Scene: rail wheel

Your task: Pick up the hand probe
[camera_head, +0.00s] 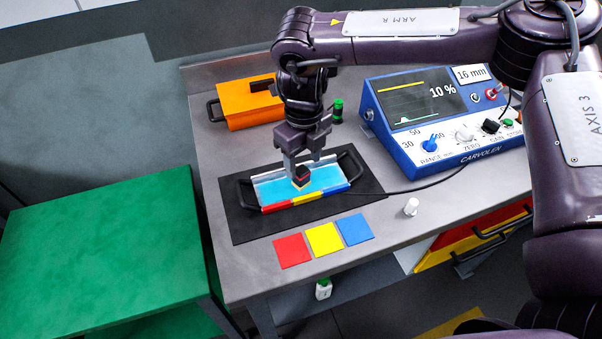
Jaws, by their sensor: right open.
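The hand probe (302,176) is a small dark block with a reddish top and a pale lower part. It is at the tray (270,208), which has a light blue inside, black side handles and a red, yellow and blue front edge. A black cable runs from the tray area toward the blue instrument. My right gripper (302,169) points down over the tray, its fingers open and around or right beside the probe. The fingers partly hide the probe, and I cannot tell whether they touch it. My left gripper is not in view.
The blue instrument (408,152) with screen and knobs stands at the back right. An orange case (240,118) and a green-capped item (337,108) are behind the tray. Red, yellow and blue squares (323,239) and a white cylinder (411,206) lie in front. A green table (105,250) is left.

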